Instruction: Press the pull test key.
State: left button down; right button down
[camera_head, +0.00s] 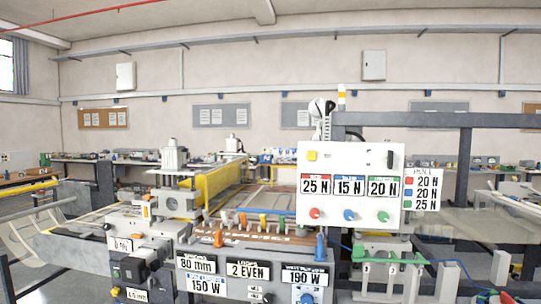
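A white control panel (350,210) stands right of the middle, upright and facing me. No key is legibly marked as the pull test key. Neither of my grippers is in view.
A card (422,189) headed PULL, right of the panel, lists 20 N red, 20 N blue, 25 N green. Below, a machine front carries labels 80 mm (198,264), 2 EVEN (248,270), 150 W and 190 W, with knobs. A dark frame (440,120) stands behind the panel.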

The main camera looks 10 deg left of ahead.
aim_at(311, 156)
jog(key=u, duration=0.1)
jog(key=i, duration=0.9)
jog(key=z, duration=0.25)
